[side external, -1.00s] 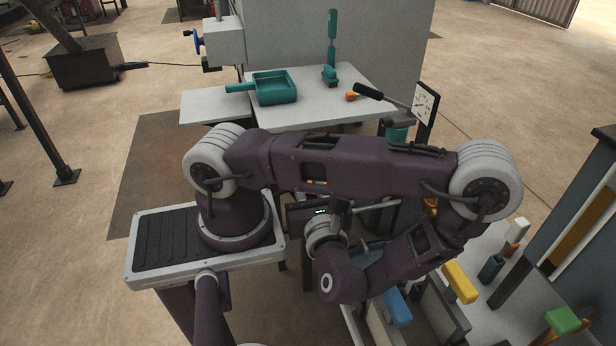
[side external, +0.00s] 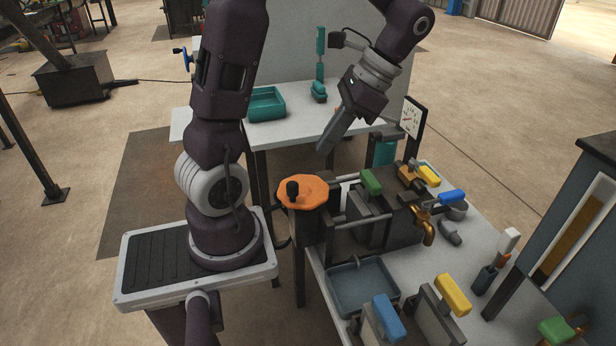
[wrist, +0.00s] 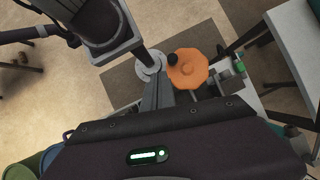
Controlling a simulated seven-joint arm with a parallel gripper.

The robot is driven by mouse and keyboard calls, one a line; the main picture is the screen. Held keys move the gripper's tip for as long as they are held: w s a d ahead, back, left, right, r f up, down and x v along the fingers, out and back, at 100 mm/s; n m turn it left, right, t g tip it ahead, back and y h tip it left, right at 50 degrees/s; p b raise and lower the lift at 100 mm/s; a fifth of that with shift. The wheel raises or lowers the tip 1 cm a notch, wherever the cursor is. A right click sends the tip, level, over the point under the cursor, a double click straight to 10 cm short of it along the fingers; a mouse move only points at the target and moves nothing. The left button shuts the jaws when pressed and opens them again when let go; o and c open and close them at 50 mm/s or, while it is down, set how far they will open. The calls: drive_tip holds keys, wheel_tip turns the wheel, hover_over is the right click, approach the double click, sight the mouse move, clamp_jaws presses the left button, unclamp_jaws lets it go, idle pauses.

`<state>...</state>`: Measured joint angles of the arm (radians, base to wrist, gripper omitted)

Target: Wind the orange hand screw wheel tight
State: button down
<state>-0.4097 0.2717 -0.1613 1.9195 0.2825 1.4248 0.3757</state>
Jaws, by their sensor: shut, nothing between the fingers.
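The orange hand screw wheel (side external: 303,192) lies flat on top of a dark post at the left end of the press, with a black knob (side external: 292,188) standing up from it. It also shows in the wrist view (wrist: 188,69), just beyond and to the right of my fingertips. My gripper (side external: 322,150) is shut and empty, pointing down and held above and behind the wheel, apart from it. In the wrist view the shut fingers (wrist: 151,80) reach up beside the wheel in the picture. The press (side external: 375,222) with its dark plates and rods stands right of the wheel.
A grey-blue tray (side external: 362,286) sits in front of the press. Blocks with blue (side external: 387,313) and yellow (side external: 453,294) handles stand at the bench front. A white table (side external: 215,122) holds a teal tray (side external: 267,104).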

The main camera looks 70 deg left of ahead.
drive_tip(key=w+a+r+n+t+h, duration=0.1)
drive_tip(key=w+a+r+n+t, duration=0.15)
drive_tip(key=w+a, duration=0.2)
approach(302, 199)
drive_tip(key=shift+t, duration=0.25)
drive_tip(key=w+f, duration=0.2)
drive_tip(key=f, duration=0.1)
drive_tip(key=shift+w+f, duration=0.1)
drive_tip(key=shift+w, duration=0.25)
drive_tip(key=s, duration=0.3)
drive_tip(key=shift+s+a+f, duration=0.1)
drive_tip(key=shift+a+f, duration=0.05)
drive_tip(key=shift+f, duration=0.25)
drive_tip(key=shift+s, duration=0.45)
